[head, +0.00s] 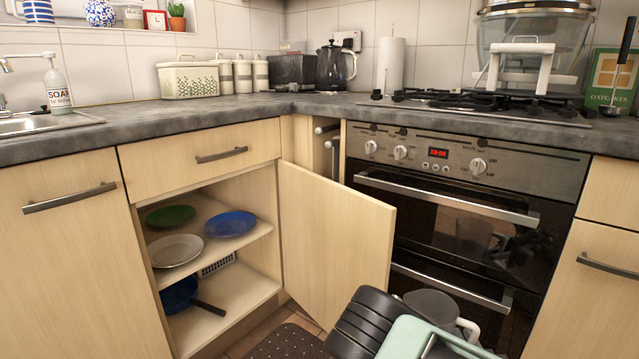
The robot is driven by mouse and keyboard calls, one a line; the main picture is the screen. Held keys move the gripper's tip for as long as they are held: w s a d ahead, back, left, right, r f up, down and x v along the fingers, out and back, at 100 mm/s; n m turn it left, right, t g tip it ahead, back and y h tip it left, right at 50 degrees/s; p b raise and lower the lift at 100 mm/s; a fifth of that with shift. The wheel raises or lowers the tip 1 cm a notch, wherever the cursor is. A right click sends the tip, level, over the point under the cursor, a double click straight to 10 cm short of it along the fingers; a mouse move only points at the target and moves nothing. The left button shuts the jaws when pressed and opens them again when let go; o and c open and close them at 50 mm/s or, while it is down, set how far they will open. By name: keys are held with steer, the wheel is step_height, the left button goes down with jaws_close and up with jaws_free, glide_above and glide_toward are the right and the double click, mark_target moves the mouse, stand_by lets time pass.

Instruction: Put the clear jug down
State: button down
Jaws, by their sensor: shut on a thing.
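The clear jug (428,303) shows at the bottom right, in front of the lower oven door. It looks grey and see-through against the dark oven, and its lower part is hidden behind my arm. The fingertips are mostly hidden. The jug is below counter height, clear of the worktop.
The cupboard (212,250) stands open with plates on its shelves; its door (331,235) sticks out left of my arm. The grey worktop (235,115) has free room along its front edge. A gas hob (470,102), kettle (334,67) and bread bin (188,78) stand on the counter.

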steer(key=s+r+p, duration=0.4)
steer(key=r+p, duration=1.1)
steer(key=p, duration=0.1)
steer(key=s+r+p, duration=0.3)
steer(key=r+p, duration=1.3)
steer(key=shift+s+d+r, duration=0.15)
steer(key=shift+s+d, duration=0.1)
steer(key=shift+s, duration=0.15)
steer(key=shift+a, duration=0.2)
steer(key=shift+d, duration=0.15)
